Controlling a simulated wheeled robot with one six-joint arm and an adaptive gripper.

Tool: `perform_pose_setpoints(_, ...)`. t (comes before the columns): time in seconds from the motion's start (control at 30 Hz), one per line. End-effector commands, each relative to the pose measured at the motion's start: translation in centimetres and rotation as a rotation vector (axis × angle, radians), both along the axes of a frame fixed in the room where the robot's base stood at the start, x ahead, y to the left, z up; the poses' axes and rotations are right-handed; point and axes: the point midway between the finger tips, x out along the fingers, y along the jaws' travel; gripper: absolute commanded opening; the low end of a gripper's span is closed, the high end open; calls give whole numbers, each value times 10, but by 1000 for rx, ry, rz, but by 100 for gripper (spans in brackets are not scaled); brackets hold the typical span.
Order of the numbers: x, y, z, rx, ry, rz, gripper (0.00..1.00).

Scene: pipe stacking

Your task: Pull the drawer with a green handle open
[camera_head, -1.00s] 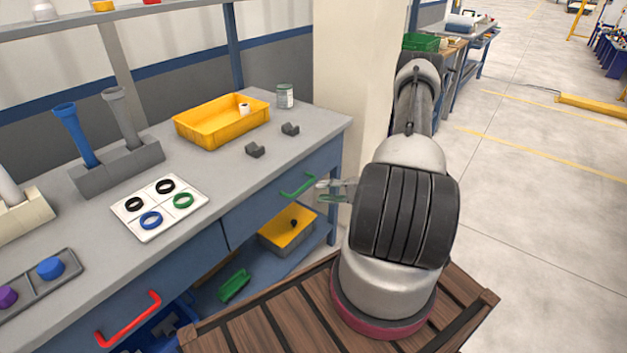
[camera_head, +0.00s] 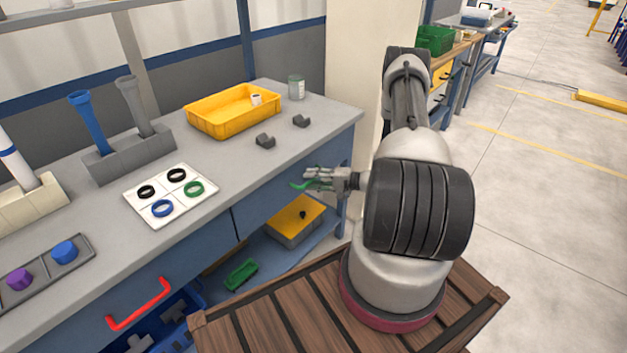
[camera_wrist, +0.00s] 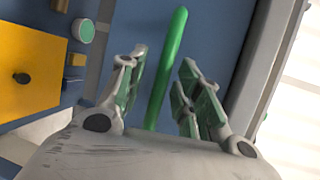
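The green handle (camera_wrist: 165,70) stands out from the blue drawer front (camera_wrist: 215,35) in the wrist view. My gripper (camera_wrist: 158,92) is open, with one finger on each side of the handle and visible gaps to it. In the head view my gripper (camera_head: 312,180) is at the handle (camera_head: 299,186), which it partly hides. The drawer (camera_head: 265,203) under the right part of the workbench is closed.
A drawer with a red handle (camera_head: 139,304) is to the left. Below are a yellow-topped box (camera_head: 296,217) and a green tray (camera_head: 241,274) on a low shelf. The benchtop (camera_head: 232,160) carries a yellow bin (camera_head: 232,112) and a ring board (camera_head: 171,196).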

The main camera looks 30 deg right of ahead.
Motion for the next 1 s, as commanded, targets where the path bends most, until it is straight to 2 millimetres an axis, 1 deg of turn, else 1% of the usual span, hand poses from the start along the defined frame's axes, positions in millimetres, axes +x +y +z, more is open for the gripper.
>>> perform_pose_setpoints(0.07, 0, 0, 0, 0, 0, 0, 34)
perform_pose_setpoints(0.1, 0, 0, 0, 0, 0, 0, 30)
perform_pose_setpoints(0.27, 0, 0, 0, 0, 0, 0, 1)
perform_pose_setpoints(0.53, -1, 0, 0, 1, 1, 0, 0)
perform_pose_setpoints(0.67, -6, -2, 0, 1, 1, -1, 0)
perform_pose_setpoints(0.77, -15, -7, 0, 1, 1, -2, 0)
perform_pose_setpoints(0.87, -31, -12, 0, 2, 2, -5, 0)
perform_pose_setpoints(0.97, -51, -20, 0, 2, 2, -6, 0)
perform_pose_setpoints(1.0, -61, -23, 0, 2, 2, -5, 0)
